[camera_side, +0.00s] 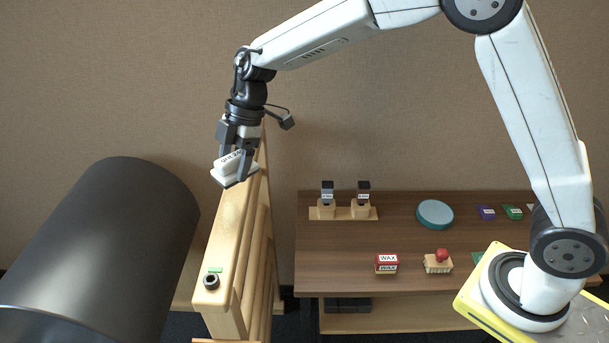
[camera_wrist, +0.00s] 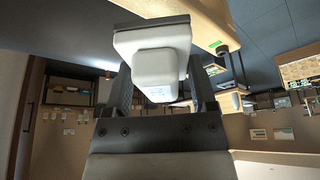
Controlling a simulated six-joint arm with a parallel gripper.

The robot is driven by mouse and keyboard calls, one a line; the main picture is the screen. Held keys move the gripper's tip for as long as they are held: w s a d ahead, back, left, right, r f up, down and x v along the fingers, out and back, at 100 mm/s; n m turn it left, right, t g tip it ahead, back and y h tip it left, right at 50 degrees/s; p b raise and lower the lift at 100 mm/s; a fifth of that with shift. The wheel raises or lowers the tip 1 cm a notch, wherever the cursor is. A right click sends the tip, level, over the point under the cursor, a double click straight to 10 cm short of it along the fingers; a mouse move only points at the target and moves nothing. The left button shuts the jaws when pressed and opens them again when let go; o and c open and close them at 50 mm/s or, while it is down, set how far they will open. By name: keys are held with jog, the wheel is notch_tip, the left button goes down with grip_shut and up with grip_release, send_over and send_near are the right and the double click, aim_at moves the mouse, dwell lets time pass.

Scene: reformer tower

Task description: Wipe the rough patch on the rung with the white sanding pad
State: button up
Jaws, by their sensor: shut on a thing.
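My gripper (camera_side: 237,148) is shut on the white sanding pad (camera_side: 232,176), holding it by its raised grip with the flat face down and slightly tilted. In the wrist view, the pad (camera_wrist: 160,65) sits between the two dark fingers of my gripper (camera_wrist: 155,95). In the side view the pad is at the upper part of the pale wooden rung (camera_side: 231,226); I cannot tell whether it touches the wood. The rung also shows in the wrist view (camera_wrist: 195,15), behind the pad. No rough patch can be made out; the pad and gripper hide part of the rung.
A black knob (camera_side: 211,282) and a green mark (camera_side: 215,269) are at the rung's near end. A large dark cylinder (camera_side: 115,250) stands left. On the brown table (camera_side: 330,270) at right are a red wax box (camera_side: 387,264), a brush (camera_side: 437,262) and a teal disc (camera_side: 434,214).

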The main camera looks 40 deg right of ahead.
aim_at(232, 226)
jog(key=shift+f, duration=3.5)
jog(key=shift+w+a+f, duration=0.4)
jog(key=shift+f, duration=0.15)
jog(key=shift+c, duration=0.6)
jog(key=shift+w+a, duration=0.95)
jog(key=shift+a, duration=0.25)
jog(key=shift+s+a, duration=0.45)
jog(key=shift+s, duration=0.15)
jog(key=shift+s+d, duration=1.35)
jog(key=shift+d, duration=0.1)
jog(key=shift+s+a, duration=0.15)
jog(key=shift+s, duration=0.1)
jog(key=shift+s+a, duration=0.35)
jog(key=shift+a, duration=0.15)
jog(key=shift+w+a, duration=1.25)
jog(key=shift+w, duration=0.1)
jog(key=shift+a, duration=0.3)
jog(key=shift+s+a, duration=0.45)
jog(key=shift+s, duration=0.15)
jog(key=shift+s+d, duration=1.3)
jog(key=shift+d, duration=0.2)
notch_tip(232, 226, up, 8)
